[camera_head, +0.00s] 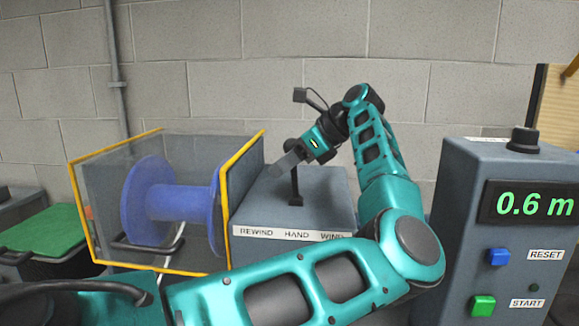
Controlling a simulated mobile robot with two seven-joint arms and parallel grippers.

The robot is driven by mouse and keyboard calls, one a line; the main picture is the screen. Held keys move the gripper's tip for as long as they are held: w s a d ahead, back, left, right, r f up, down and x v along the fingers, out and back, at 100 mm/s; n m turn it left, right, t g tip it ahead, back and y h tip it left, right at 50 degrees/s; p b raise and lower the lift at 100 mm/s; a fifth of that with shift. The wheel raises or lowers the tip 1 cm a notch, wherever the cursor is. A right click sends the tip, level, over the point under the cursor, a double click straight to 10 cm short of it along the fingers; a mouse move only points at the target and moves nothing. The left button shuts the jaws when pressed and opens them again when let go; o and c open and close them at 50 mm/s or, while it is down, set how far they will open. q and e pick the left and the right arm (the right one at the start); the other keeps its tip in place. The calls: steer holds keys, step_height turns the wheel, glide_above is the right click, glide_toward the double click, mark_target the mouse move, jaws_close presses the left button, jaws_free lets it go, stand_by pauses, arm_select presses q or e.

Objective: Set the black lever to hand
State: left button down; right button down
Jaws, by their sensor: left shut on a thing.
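The black lever (297,187) rises from a grey box (330,195) whose front label strip (292,233) reads REWIND, HAND and WIND. The lever stands close to upright, its foot behind the word HAND. My left gripper (288,162) reaches in from the upper right of the box and is shut on the lever near its top. The fingers hide part of the lever's upper shaft. My right gripper is not in view.
A blue spool (150,200) sits left of the box in a clear guard with yellow edges (240,158). At right, a grey cabinet (460,230) has a display (530,204) reading 0.6 m, a blue RESET button (498,257) and a green START button (482,306).

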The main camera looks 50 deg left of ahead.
arm_select(q)
steer(key=shift+w+d+g+y, duration=0.2)
steer(key=shift+d+g+y, duration=0.05)
steer(key=shift+g+y, duration=0.05)
stand_by(0.4)
steer(key=c, duration=0.7)
jaws_free()
steer(key=shift+r, duration=0.1)
steer(key=v, duration=1.3)
steer(key=shift+p, duration=0.3)
